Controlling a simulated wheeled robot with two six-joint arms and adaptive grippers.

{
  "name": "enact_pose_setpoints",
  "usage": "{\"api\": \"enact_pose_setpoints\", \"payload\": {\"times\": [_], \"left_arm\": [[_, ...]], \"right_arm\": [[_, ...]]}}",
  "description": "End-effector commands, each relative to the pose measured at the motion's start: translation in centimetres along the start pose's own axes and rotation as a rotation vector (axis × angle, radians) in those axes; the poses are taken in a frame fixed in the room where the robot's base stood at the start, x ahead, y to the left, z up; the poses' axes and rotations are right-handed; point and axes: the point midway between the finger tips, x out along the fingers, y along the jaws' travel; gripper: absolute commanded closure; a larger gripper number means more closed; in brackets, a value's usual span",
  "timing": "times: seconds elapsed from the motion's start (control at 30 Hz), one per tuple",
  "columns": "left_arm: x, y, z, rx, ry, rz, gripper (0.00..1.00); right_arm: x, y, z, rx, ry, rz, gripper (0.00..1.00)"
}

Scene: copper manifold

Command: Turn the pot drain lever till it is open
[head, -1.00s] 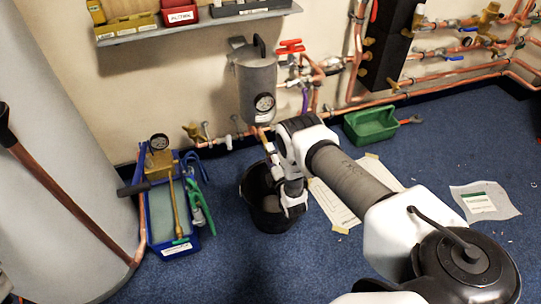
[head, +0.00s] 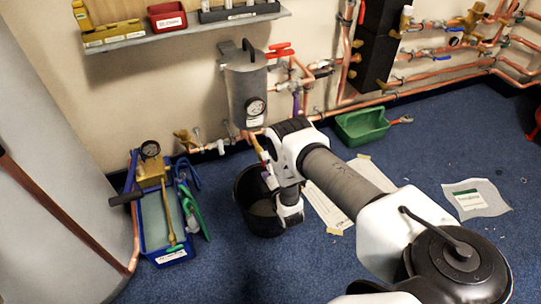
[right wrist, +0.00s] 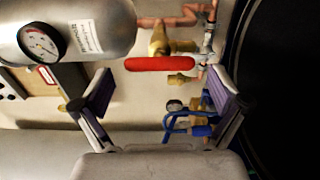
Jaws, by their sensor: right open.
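The pot is a grey cylinder (head: 247,88) with a round gauge, on the wall in the head view. In the right wrist view, the pot (right wrist: 85,28) is at the upper left, seen turned on its side. A red lever (right wrist: 160,64) on a brass and copper fitting lies beside the pot there. My right gripper (right wrist: 160,80) is open, one finger on each side of the lever in that view. The lever looks ahead of the fingertips; I cannot tell if it touches. In the head view my right wrist hides part of the space below the pot. My left gripper is out of view.
A black bucket (head: 250,222) stands on the blue carpet below the pot. A blue tray (head: 165,255) with tools is at left, a green tray (head: 362,124) at the wall. A shelf (head: 190,30) hangs above. Copper pipes run along the wall.

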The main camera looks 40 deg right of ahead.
Motion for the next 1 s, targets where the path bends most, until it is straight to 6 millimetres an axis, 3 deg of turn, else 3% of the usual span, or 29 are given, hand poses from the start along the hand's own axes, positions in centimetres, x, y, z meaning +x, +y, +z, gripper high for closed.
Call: {"api": "enact_pose_setpoints", "payload": {"times": [0.2, 0.4, 1.0], "left_arm": [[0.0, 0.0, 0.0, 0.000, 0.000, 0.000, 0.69], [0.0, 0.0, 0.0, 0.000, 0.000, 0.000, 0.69], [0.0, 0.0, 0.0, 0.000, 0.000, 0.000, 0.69]], "right_arm": [[-5.7, -0.1, -0.1, -0.001, 0.001, -0.004, 0.02], [-9.0, 0.0, -0.1, -0.001, 0.001, -0.002, 0.02], [-9.3, 0.2, -0.1, 0.000, 0.001, 0.005, 0.02]]}}
